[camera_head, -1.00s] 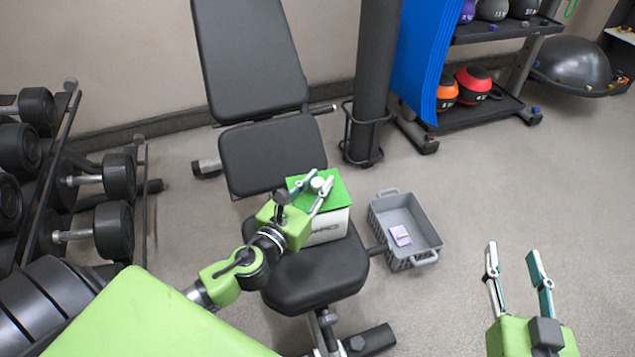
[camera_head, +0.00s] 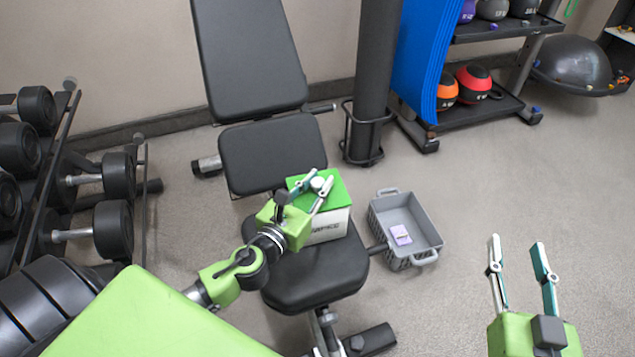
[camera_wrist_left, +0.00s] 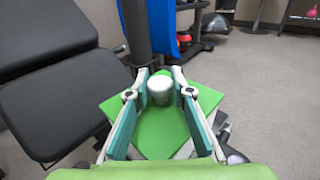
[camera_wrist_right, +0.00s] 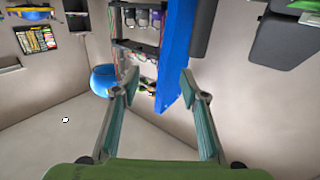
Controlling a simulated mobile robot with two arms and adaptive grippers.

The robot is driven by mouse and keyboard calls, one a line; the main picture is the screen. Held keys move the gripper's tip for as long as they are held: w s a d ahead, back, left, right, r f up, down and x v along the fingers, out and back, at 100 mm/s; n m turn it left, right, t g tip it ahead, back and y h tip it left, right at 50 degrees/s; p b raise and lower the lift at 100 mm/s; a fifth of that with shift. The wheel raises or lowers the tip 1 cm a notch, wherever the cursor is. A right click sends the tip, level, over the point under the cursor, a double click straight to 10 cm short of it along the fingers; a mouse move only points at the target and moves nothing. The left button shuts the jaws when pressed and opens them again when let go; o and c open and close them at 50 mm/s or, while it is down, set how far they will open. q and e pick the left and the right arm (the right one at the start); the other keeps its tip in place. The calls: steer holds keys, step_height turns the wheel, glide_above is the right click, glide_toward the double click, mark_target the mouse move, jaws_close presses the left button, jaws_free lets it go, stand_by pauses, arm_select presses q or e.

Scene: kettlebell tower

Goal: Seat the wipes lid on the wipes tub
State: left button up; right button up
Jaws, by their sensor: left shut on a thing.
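The green wipes lid (camera_head: 339,194) lies over the white wipes tub (camera_head: 328,228), which stands on the black bench seat. My left gripper (camera_head: 323,176) is shut on the lid's white knob (camera_head: 317,183). The left wrist view shows both fingertips on the sides of the knob (camera_wrist_left: 159,91), with the green lid (camera_wrist_left: 155,130) below. Part of the tub wall shows under the lid; I cannot tell whether the lid touches the rim all round. My right gripper (camera_head: 517,242) is open and empty over the floor at the right.
A grey crate (camera_head: 428,232) holding a small purple packet (camera_head: 400,234) stands right of the bench. The bench backrest (camera_head: 250,60) rises behind the tub. A dumbbell rack (camera_head: 60,190) is at the left. The floor between crate and right gripper is clear.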

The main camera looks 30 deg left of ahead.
arm_select(q)
steer(key=shift+f+b, duration=0.35)
steer(key=shift+f, duration=0.05)
arm_select(e)
steer(key=shift+a+r+t+y, duration=0.15)
steer(key=shift+r+t, duration=0.25)
steer(key=shift+r, duration=0.45)
steer(key=shift+a+r+t+y, duration=0.1)
steer(key=shift+r+t+y, duration=0.25)
steer(key=shift+r, duration=0.5)
arm_select(q)
steer(key=o, duration=0.6)
steer(key=o, duration=0.5)
steer(key=shift+s, duration=0.1)
